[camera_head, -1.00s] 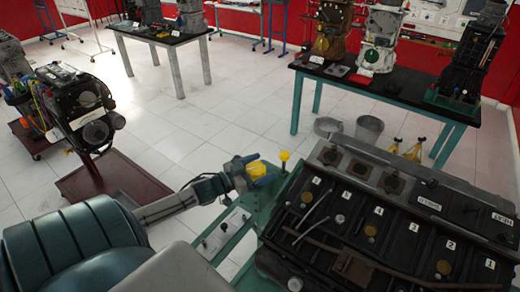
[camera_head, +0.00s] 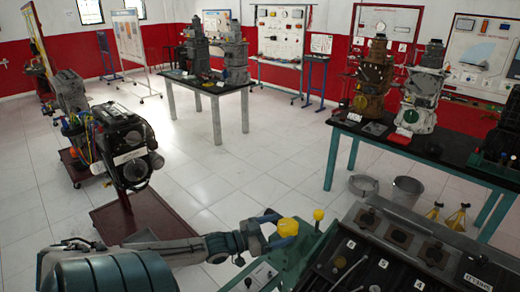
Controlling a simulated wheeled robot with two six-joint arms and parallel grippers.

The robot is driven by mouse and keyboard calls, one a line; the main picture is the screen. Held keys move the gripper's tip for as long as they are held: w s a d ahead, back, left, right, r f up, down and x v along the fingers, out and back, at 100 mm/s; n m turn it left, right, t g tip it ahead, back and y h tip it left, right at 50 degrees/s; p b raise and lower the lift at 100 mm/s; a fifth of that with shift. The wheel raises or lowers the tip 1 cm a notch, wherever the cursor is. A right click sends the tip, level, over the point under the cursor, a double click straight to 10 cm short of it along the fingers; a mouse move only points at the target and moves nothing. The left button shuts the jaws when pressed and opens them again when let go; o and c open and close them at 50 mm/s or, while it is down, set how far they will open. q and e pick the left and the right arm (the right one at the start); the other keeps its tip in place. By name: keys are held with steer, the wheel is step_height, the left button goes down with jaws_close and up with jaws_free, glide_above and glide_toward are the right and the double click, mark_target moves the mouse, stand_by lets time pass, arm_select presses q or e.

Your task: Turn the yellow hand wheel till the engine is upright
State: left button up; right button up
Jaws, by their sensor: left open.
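The yellow hand wheel (camera_head: 288,227) shows near the bottom middle, at the left end of the green engine stand (camera_head: 305,250). My left gripper (camera_head: 275,229) is open right at the wheel, its fingers on the wheel's left side; whether they touch it is unclear. A yellow ball knob (camera_head: 318,214) stands on a stem just right of the wheel. The dark engine (camera_head: 400,248) with numbered labels lies on the stand at the lower right, cut off by the frame edge. Its exact tilt is hard to tell. My right gripper is not in view.
A second engine (camera_head: 128,150) stands on a dark red wheeled base (camera_head: 150,213) at the left. A table (camera_head: 400,143) with engine models is at the back right, with a bucket (camera_head: 405,191) and yellow stands (camera_head: 457,217) beneath. White floor is free in the middle.

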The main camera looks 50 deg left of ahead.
mark_target(278, 229)
arm_select(q)
steer(key=v, duration=0.5)
steer(key=shift+s+a, duration=0.1)
steer(key=shift+s, duration=0.25)
